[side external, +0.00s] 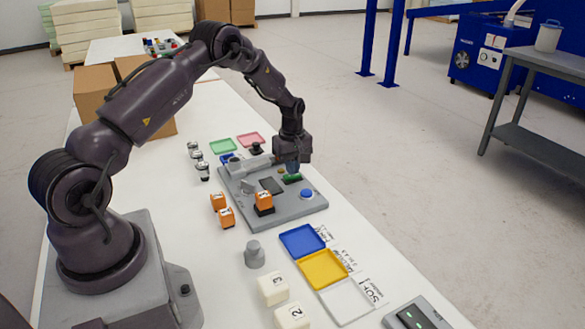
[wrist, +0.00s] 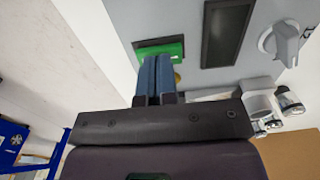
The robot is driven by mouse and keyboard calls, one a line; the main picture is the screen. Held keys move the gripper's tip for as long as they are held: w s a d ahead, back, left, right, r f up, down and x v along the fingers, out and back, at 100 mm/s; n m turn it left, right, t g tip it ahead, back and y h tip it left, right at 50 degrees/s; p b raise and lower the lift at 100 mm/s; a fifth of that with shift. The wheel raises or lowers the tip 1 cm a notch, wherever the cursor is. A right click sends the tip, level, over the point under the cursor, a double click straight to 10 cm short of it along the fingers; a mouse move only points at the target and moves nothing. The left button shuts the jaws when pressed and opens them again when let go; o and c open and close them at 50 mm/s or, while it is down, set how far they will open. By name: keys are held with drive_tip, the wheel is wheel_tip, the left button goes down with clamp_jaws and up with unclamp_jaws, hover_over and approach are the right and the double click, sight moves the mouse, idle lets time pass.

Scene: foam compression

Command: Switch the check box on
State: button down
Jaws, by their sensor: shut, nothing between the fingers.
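A grey panel box (side external: 290,212) lies on the white table, and I take it for the check box. It carries a green rocker switch (side external: 292,178) in a dark frame. The switch also shows in the wrist view (wrist: 168,48), lit or bright green. My gripper (side external: 293,170) points down at the switch, its blue fingers shut together with nothing between them. In the wrist view the fingertips (wrist: 155,58) overlap the switch's near edge; I cannot tell whether they touch it. The panel also has a dark screen (wrist: 226,32) and a grey knob (wrist: 284,41).
An orange block (side external: 264,200) sits on the panel near a blue button (side external: 307,194). Loose orange blocks (side external: 218,201) lie left of it. Blue (side external: 302,240) and yellow (side external: 323,269) trays, white blocks (side external: 273,289) and a device with green lights (side external: 412,316) are in front.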

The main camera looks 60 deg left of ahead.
sight(289, 176)
wheel_tip(289, 176, up, 14)
drive_tip(key=shift+f, duration=0.25)
idle(0.3)
drive_tip(key=shift+s+f, duration=0.1)
drive_tip(key=shift+s, duration=0.4)
wheel_tip(289, 176, down, 14)
drive_tip(key=shift+s, duration=0.1)
idle(0.4)
drive_tip(key=shift+f, duration=0.1)
drive_tip(key=shift+s+f, duration=0.1)
drive_tip(key=shift+f, duration=0.1)
idle(0.3)
